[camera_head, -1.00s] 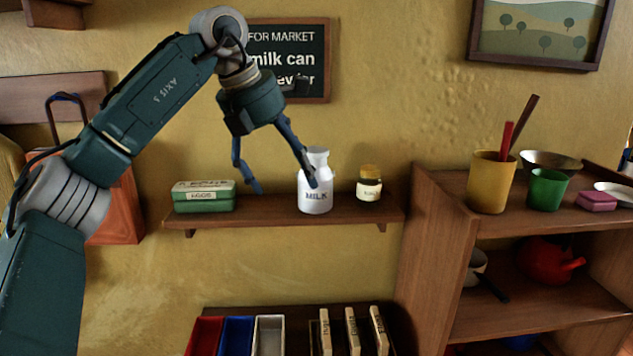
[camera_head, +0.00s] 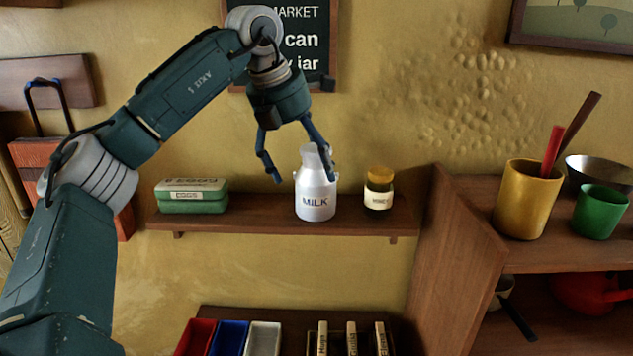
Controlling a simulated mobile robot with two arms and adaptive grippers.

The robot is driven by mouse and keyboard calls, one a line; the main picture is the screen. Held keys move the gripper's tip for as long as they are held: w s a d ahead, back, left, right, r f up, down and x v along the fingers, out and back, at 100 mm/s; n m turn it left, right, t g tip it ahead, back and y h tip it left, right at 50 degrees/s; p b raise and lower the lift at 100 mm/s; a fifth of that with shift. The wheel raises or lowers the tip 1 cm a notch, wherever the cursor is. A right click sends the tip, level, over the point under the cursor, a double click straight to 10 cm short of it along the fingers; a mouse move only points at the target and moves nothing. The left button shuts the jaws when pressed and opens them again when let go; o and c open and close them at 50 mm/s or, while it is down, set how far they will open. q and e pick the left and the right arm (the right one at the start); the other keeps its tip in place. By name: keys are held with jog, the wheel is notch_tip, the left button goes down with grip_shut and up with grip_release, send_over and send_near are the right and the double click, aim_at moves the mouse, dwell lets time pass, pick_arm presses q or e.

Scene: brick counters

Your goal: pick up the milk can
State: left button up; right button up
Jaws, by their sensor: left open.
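The white milk can (camera_head: 315,194), labelled MILK, stands upright on the wooden wall shelf (camera_head: 265,219), between the green eggs box and the honey jar. My left gripper (camera_head: 304,178) is open and points down at the can from the upper left. One finger overlaps the can's neck and right shoulder in the picture; the other hangs to the left of the can. I cannot tell whether either finger touches it. My right gripper is out of view.
A green eggs box (camera_head: 191,196) sits left of the can, and a honey jar (camera_head: 378,189) stands close on its right. A chalkboard (camera_head: 318,40) hangs behind my wrist. A wooden shelf unit with a yellow cup (camera_head: 526,200) and green cup (camera_head: 600,212) is at right.

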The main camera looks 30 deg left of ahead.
aim_at(316, 184)
pick_arm(q)
jog(key=shift+w+f, duration=0.1)
jog(key=shift+f, duration=0.2)
jog(key=shift+w+f, duration=0.2)
jog(key=shift+f, duration=0.15)
jog(key=p+x, duration=0.1)
jog(key=x, duration=0.3)
jog(key=shift+w+d+f, duration=0.1)
jog(key=shift+w+f, duration=0.15)
jog(key=shift+f, duration=0.15)
jog(key=c, duration=1.2)
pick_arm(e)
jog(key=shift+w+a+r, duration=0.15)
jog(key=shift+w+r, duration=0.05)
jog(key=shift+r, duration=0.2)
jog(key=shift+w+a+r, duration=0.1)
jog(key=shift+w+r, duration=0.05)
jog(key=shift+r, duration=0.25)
